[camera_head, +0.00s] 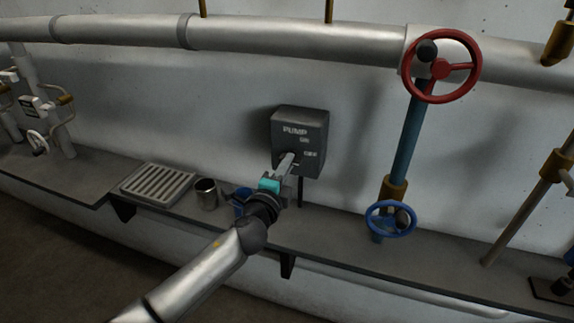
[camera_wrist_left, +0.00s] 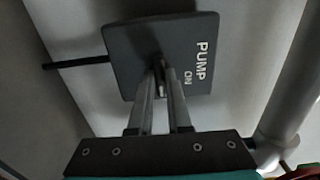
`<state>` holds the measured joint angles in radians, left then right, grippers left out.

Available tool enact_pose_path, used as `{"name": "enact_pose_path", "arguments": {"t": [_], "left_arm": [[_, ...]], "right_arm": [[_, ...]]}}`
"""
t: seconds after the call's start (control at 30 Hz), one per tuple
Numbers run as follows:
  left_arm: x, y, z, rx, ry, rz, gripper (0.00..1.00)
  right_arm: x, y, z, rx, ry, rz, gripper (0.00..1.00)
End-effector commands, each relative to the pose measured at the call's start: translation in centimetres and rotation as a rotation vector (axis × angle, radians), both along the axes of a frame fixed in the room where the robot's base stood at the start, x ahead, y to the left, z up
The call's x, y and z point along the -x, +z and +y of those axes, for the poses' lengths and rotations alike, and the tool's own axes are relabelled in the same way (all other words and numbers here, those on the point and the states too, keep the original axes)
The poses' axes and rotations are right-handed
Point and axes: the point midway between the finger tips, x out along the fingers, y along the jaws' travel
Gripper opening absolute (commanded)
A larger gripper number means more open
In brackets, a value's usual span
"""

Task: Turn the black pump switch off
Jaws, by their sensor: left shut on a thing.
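The black pump switch is a dark box (camera_head: 310,143) on the wall, marked PUMP, with ON above and OFF below at its right side. The box (camera_wrist_left: 130,40) also shows in the left wrist view, with PUMP and ON readable. My left gripper (camera_head: 283,163) reaches up to the lower left of the box's front. Its two fingers (camera_wrist_left: 160,72) close in on the small switch lever at the box's middle and are shut on it. The fingers mostly hide the lever, so I cannot tell its position. My right gripper is not in view.
A grey ledge (camera_head: 335,225) runs below the box. A slatted grate (camera_head: 157,184), a metal cup (camera_head: 207,194) and a blue item (camera_head: 241,200) are left of my arm. A red valve wheel (camera_head: 441,69) and a blue one (camera_head: 390,219) are to the right.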

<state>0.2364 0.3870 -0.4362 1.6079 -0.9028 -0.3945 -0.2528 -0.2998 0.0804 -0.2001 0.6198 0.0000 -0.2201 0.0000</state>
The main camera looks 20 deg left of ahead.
Motion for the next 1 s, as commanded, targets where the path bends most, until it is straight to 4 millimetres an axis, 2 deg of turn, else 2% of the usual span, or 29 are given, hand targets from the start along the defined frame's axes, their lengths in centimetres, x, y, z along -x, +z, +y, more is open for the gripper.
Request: {"name": "enact_pose_path", "arguments": {"t": [0.13,0.17,0.4,0.77,1.0], "left_arm": [[0.0,-0.1,0.0,-0.005,0.001,0.001,0.00],[0.0,-0.1,0.0,-0.005,0.001,0.001,0.18],[0.0,0.0,0.0,-0.002,0.001,0.001,0.45],[0.4,0.0,0.0,0.000,0.000,0.001,0.46],[3.5,-0.1,0.1,0.000,-0.001,0.002,0.46]], "right_arm": [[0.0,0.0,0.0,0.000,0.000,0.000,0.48],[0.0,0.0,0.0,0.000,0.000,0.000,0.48],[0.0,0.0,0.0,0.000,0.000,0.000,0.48],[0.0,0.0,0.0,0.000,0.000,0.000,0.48],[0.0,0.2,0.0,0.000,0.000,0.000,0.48]]}}
